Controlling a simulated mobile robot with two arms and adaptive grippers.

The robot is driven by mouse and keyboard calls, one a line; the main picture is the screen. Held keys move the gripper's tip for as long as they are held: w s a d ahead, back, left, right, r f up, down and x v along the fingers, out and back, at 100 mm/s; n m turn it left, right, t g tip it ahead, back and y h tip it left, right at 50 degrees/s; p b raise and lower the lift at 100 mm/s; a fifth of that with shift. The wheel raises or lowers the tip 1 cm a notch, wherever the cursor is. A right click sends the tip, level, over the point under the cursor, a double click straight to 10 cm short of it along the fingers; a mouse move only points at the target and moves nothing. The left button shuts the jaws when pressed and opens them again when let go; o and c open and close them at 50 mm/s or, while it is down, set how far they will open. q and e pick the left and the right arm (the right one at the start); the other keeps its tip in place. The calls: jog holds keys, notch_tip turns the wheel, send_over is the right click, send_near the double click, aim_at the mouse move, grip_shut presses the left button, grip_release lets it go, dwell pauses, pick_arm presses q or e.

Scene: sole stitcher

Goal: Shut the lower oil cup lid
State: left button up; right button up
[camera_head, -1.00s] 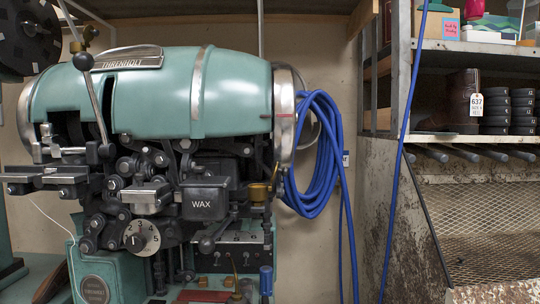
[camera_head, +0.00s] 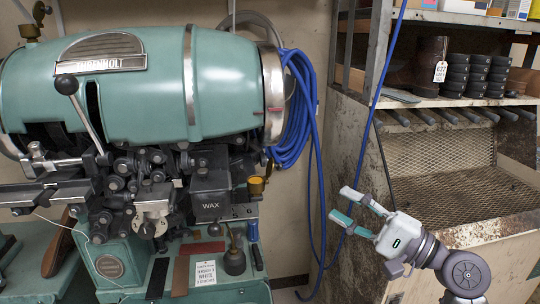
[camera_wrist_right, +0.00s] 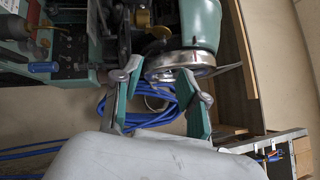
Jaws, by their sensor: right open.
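The lower oil cup (camera_head: 256,186) is a small brass cup on the right side of the teal stitching machine, beside the black WAX box. A dark lid part seems to stand up at its right edge, small and hard to make out. In the right wrist view, the brass cup (camera_wrist_right: 142,19) shows beyond the fingertips, with a round brass piece near it that may be the lid. My right gripper (camera_head: 345,205) is open and empty, right of the cup and apart from it. It also shows in the wrist view (camera_wrist_right: 157,82). My left gripper is out of view.
A coiled blue hose (camera_head: 300,105) hangs between the machine and my right gripper. The silver end ring (camera_head: 274,97) is above the cup. A mesh-backed shelf unit (camera_head: 440,170) is at right.

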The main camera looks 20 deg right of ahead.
jog(key=p+x, duration=0.5)
jog(key=x, duration=0.8)
jog(key=shift+w+r, duration=0.25)
jog(key=shift+r, duration=0.05)
jog(key=shift+a, duration=0.15)
jog(key=shift+c, duration=0.4)
grip_shut()
